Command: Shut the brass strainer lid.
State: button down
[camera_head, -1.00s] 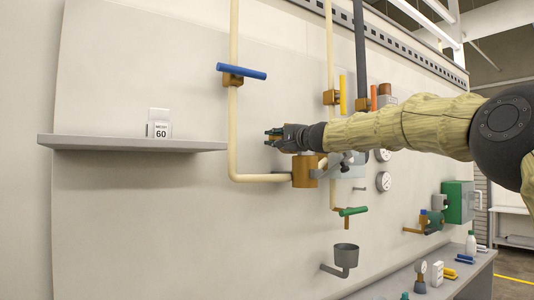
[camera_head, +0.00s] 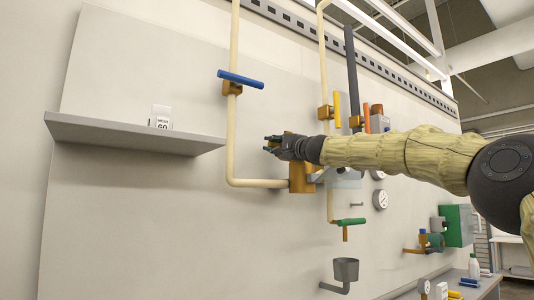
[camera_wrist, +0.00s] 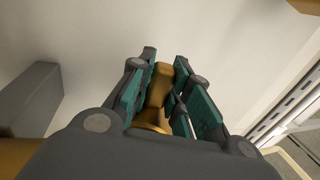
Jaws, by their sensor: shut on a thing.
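The brass strainer body (camera_head: 300,180) sits on the cream pipe on the wall panel, just below and right of my gripper's tips. My gripper (camera_head: 270,145) reaches in from the right, level with the top of the strainer. In the wrist view my gripper (camera_wrist: 160,85) is shut on a brass knob (camera_wrist: 158,85), with green pads on both sides of it. The knob widens to a brass rim at its base, partly hidden by the gripper. A bit of brass, likely the lid (camera_head: 290,134), shows above my gripper in the head view. Its angle is hard to tell.
A grey shelf (camera_head: 110,131) with a small number card (camera_head: 160,117) juts out at left. A blue-handled valve (camera_head: 240,79) is above left. A green-handled valve (camera_head: 350,221) and grey funnel (camera_head: 346,270) are below right. The wall below left is clear.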

jog(key=shift+s+d+r, duration=0.15)
jog(key=shift+d+r, duration=0.1)
jog(key=shift+r, duration=0.25)
jog(key=c, duration=1.3)
grip_release()
jog(key=shift+f, duration=0.2)
jog(key=shift+a+f, duration=0.1)
jog(key=shift+f, duration=0.1)
jog(key=shift+v, duration=5.9)
jog(key=shift+f, duration=0.1)
